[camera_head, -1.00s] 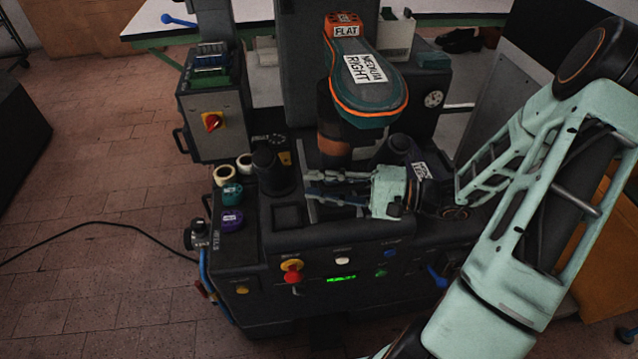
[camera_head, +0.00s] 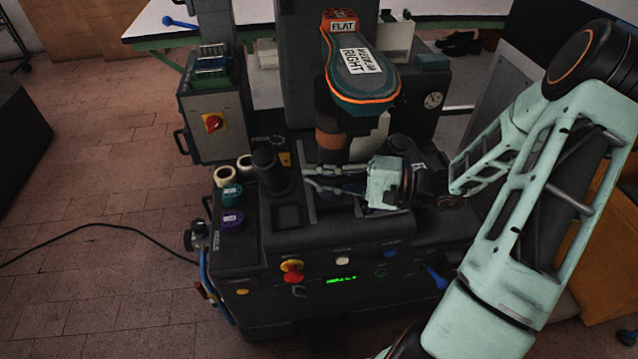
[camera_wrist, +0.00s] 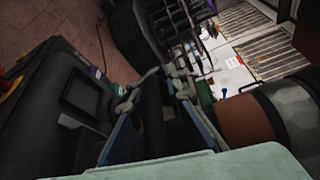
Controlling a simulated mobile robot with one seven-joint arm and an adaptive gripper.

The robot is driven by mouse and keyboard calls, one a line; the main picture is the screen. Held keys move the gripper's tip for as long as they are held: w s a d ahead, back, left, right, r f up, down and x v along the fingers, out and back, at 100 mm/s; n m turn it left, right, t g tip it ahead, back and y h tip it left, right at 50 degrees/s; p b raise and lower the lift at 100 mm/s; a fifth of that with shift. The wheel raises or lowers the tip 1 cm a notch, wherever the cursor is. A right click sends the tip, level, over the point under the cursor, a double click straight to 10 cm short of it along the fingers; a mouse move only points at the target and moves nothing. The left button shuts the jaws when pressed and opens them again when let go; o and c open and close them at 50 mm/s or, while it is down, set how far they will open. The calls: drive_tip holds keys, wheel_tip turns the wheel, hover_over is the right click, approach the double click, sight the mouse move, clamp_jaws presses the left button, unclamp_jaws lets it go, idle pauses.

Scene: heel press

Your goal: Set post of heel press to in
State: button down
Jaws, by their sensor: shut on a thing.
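The heel press (camera_head: 300,222) is a dark machine with a front control panel. Its post (camera_head: 331,146) is dark with a brown band, and it carries an orange-and-green shoe last (camera_head: 362,88) labelled FLAT and RIGHT. My gripper (camera_head: 312,179) reaches in from the right, low in front of the post. In the wrist view, its fingers (camera_wrist: 152,86) are shut around a dark bar (camera_wrist: 153,112). The post's brown band (camera_wrist: 250,122) is just right of the fingers there. How the bar joins the post is hidden.
A dark round knob stands (camera_head: 266,168) left of my fingers. Cream, teal and purple rolls (camera_head: 232,219) line the left edge. The front panel has red and yellow buttons (camera_head: 292,272) and a green display (camera_head: 341,280). A switch box (camera_head: 214,125) stands behind left.

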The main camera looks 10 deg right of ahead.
drive_tip(key=w+f+b, duration=0.1)
drive_tip(key=w, duration=0.9)
drive_tip(key=shift+w+d+b, duration=0.2)
drive_tip(key=shift+w+b, duration=0.15)
drive_tip(key=shift+b, duration=0.05)
drive_tip(key=c, duration=2)
unclamp_jaws()
drive_tip(key=shift+o, duration=0.2)
drive_tip(key=shift+w, duration=0.1)
drive_tip(key=shift+r, duration=0.2)
